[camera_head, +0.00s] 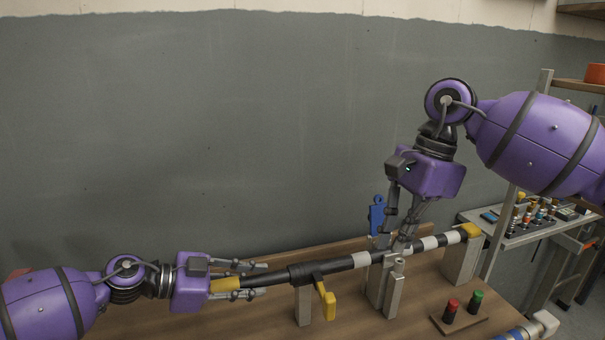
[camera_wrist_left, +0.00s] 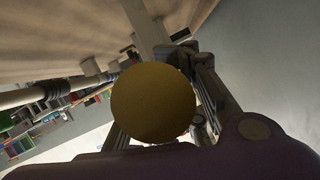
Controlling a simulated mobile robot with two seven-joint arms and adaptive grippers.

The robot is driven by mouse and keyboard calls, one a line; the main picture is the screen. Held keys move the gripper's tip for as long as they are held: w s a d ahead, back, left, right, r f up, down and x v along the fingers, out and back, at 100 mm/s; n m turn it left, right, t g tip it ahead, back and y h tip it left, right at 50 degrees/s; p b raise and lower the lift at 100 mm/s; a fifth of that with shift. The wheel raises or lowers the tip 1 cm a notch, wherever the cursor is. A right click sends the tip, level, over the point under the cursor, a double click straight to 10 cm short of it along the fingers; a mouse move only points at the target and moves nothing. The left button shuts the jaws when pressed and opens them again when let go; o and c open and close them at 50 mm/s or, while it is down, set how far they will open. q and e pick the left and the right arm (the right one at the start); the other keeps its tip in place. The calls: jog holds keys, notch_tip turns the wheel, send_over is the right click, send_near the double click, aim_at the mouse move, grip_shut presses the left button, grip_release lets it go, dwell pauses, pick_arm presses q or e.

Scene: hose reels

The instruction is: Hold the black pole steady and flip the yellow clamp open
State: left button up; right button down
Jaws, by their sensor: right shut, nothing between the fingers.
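The black pole (camera_head: 340,265) slopes up to the right across grey supports, with white bands on its right half and yellow ends. The yellow clamp (camera_head: 328,304) hangs down from a black collar on the pole's middle. My left gripper (camera_head: 262,279) is open, its fingers above and below the pole's left yellow end with small gaps. In the left wrist view that end is a round yellow cap (camera_wrist_left: 153,103) that hides part of the fingers. My right gripper (camera_head: 398,243) is shut and empty, pointing down at the pole near the middle support, right of the clamp.
Grey supports stand at the left (camera_head: 303,305), middle (camera_head: 393,290) and right (camera_head: 459,263) of the wooden table. A blue piece (camera_head: 376,214) stands behind the pole beside my right gripper. Red (camera_head: 451,311) and green (camera_head: 476,302) buttons are at the front right. A shelf with small items (camera_head: 530,217) is further right.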

pick_arm(q)
jog(key=o, duration=0.5)
jog(key=shift+s+f, duration=0.1)
jog(key=shift+f, duration=0.25)
jog(key=shift+o, duration=0.6)
jog(key=shift+r, duration=0.15)
jog(key=shift+r, duration=0.1)
